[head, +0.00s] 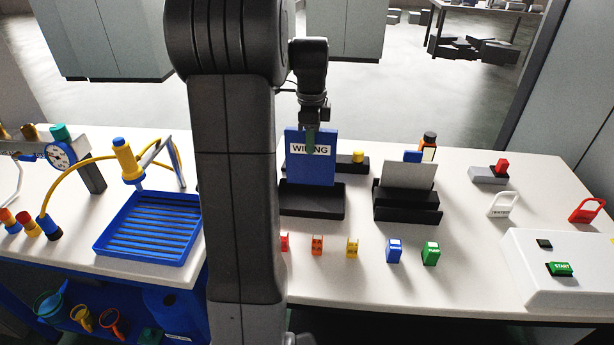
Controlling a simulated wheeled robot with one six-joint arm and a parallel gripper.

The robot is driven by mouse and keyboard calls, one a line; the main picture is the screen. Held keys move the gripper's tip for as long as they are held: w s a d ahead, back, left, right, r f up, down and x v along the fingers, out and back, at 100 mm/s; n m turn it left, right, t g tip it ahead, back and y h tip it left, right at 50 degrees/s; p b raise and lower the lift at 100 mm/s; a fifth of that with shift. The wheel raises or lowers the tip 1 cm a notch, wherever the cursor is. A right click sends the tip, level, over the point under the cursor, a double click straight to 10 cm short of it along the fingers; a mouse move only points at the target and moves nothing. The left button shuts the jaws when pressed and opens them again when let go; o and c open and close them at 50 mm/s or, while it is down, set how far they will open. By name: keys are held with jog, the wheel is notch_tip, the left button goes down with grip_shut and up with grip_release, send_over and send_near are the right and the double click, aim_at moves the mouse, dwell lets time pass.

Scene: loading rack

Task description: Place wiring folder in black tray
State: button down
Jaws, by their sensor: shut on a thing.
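The wiring folder (322,172) is a blue upright panel with a white label, partly covered by my gripper. My gripper (311,142) is shut on the folder's upper part, reaching down from above. A black tray (312,204) is directly below and in front of the folder. The folder's lower edge meets the tray in the picture, but I cannot tell whether it rests inside or hangs just above or behind. A second black tray (408,212) to the right holds a grey-white panel (408,174).
A row of small coloured blocks (352,248) stands in front of the trays. Behind are a yellow knob (358,156) and a dark bottle (429,140). A blue ribbed tray (150,228) is at left, a START button box (560,270) at right. My arm hides the table's middle-left.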

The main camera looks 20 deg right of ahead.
aim_at(311, 162)
jog(key=shift+f, duration=3.5)
jog(key=shift+f, duration=0.15)
jog(key=c, duration=1.3)
grip_release()
jog(key=shift+o, duration=0.2)
notch_tip(311, 162, up, 12)
jog(key=shift+r, duration=0.25)
